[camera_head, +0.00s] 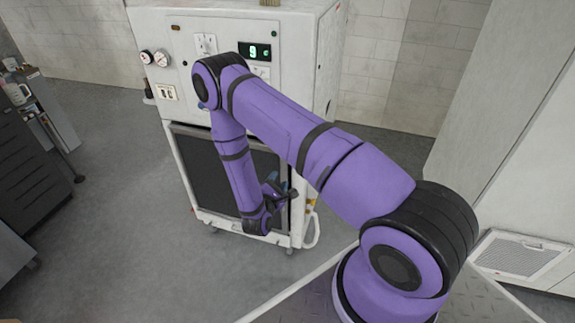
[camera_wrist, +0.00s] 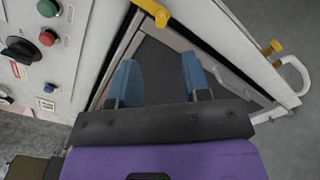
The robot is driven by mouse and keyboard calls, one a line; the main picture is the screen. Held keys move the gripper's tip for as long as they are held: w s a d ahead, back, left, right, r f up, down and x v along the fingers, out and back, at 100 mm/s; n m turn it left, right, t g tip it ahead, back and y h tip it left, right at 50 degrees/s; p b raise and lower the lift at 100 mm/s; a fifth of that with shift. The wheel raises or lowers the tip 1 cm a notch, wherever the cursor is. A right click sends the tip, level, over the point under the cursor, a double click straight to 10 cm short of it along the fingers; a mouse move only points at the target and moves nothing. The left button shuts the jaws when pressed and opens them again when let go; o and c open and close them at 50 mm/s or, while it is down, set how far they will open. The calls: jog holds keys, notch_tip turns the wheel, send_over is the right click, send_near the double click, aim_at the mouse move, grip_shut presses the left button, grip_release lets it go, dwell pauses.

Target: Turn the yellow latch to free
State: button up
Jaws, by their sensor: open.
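The yellow latch (camera_wrist: 153,12) is at the top edge of the wrist view, mounted on the white frame of the washer's dark door; its upper end is cut off. My gripper (camera_wrist: 160,76) is open, with its two blue fingers spread and nothing between them. The fingers point toward the door, and the latch lies beyond and slightly left of their middle, apart from them. In the head view my gripper (camera_head: 281,189) is at the right side of the dark door panel. I cannot make out the latch there.
The white washer (camera_head: 295,40) carries gauges and a green display. Red and green buttons and a black knob (camera_wrist: 18,49) lie left of my fingers. A yellow fitting (camera_wrist: 273,47) and white pipe (camera_wrist: 297,74) stick out at right. Open floor (camera_head: 120,190) lies left.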

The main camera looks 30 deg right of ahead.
jog(key=x, duration=1)
jog(key=shift+w+d, duration=0.2)
jog(key=shift+w, duration=0.05)
jog(key=shift+f, duration=0.1)
grip_shut()
